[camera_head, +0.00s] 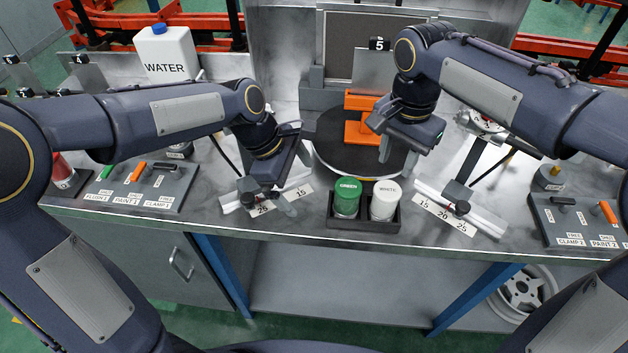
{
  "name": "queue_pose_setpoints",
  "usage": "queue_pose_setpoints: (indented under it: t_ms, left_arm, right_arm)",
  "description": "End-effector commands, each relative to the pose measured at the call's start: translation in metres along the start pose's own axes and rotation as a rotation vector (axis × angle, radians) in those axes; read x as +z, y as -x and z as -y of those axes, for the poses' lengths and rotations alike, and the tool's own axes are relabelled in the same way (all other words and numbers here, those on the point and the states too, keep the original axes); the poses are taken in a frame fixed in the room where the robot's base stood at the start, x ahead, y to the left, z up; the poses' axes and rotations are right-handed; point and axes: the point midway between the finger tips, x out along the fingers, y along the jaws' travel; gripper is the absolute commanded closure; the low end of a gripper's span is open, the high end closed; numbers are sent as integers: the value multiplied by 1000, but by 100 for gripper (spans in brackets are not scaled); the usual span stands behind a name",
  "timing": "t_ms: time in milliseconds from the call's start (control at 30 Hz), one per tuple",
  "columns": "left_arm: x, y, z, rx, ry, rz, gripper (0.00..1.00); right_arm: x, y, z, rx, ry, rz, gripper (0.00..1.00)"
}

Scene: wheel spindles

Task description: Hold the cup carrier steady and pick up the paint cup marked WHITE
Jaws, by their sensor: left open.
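The cup carrier (362,224) is a dark open tray near the front edge of the bench. The white paint cup marked WHITE (385,203) stands upright in its right side. A green cup marked GREEN (346,199) stands beside it on the left. My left gripper (275,200) is open and empty, left of the carrier and apart from it, over the left scale. My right gripper (398,158) hangs above and behind the WHITE cup, in front of the orange stand, with its fingers apart and nothing between them.
An orange stand (360,131) sits on a dark round turntable (338,130) behind the carrier. Scales (464,222) flank the carrier. A white WATER jug (166,52) stands back left. Switch panels (150,186) lie at both sides. The bench front edge runs just before the carrier.

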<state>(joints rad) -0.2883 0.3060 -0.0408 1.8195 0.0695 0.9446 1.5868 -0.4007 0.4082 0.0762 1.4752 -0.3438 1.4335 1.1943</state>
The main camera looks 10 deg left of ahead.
Motion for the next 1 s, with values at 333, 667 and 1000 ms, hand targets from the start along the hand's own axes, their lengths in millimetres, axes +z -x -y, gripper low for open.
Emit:
queue_pose_setpoints:
  t_ms: [333, 667, 1000]
  left_arm:
    - [17, -43, -21, -63, 197, -13, 2]
    - [16, -90, -17, -65, 198, -13, 2]
    - [16, -114, -16, -62, 197, -12, 2]
  right_arm:
    - [0, 0, 0, 0, 0, 0, 64]
    - [0, 0, 0, 0, 0, 0, 64]
    - [0, 0, 0, 0, 0, 0, 64]
